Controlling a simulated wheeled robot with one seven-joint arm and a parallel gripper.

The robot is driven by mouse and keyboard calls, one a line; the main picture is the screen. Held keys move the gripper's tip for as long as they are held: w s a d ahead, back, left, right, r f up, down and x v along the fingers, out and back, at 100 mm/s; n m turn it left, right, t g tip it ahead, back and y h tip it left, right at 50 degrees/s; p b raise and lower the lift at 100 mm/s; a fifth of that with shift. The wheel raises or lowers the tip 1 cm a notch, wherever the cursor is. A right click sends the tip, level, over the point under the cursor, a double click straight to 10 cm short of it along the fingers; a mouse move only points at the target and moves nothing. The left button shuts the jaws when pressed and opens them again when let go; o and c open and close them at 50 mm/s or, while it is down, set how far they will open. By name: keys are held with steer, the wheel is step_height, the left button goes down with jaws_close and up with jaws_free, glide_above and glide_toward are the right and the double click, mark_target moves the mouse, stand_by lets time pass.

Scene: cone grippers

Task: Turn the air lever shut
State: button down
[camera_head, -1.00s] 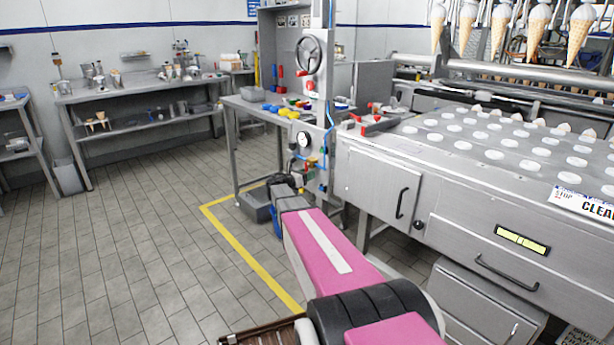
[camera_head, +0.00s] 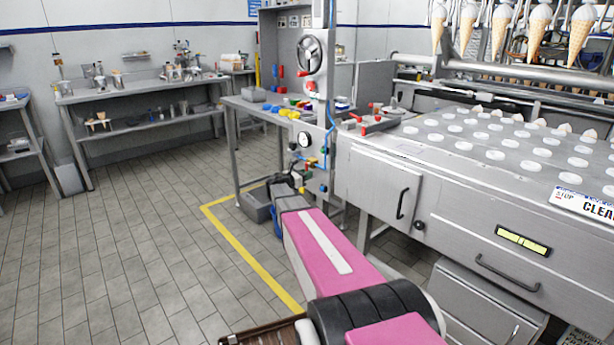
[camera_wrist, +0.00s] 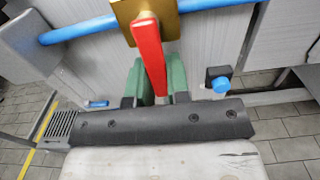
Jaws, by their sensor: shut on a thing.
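The red air lever (camera_wrist: 149,52) points down and slightly right from a brass-coloured valve body (camera_wrist: 128,10) in the wrist view. The valve sits on a blue air pipe (camera_wrist: 85,29) that runs across the picture. The green fingers of my gripper (camera_wrist: 155,84) are shut on the lower part of the lever, one on each side. In the head view my gripper end (camera_head: 293,180) is at the foot of the grey control column (camera_head: 314,160), and I cannot make out the lever clearly there.
A blue-capped fitting (camera_wrist: 221,84) is right of the fingers. A pressure gauge (camera_head: 304,140) and a handwheel (camera_head: 310,54) are on the column. A steel machine (camera_head: 375,180) stands close on the right. A grey bin (camera_head: 256,206) is beside my wrist. The tiled floor at left is clear.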

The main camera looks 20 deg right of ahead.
steer(key=c, duration=1.1)
jaws_free()
steer(key=shift+a, duration=0.1)
steer(key=v, duration=1)
steer(key=shift+s+a, duration=0.1)
steer(key=shift+a, duration=0.2)
steer(key=shift+s, duration=0.1)
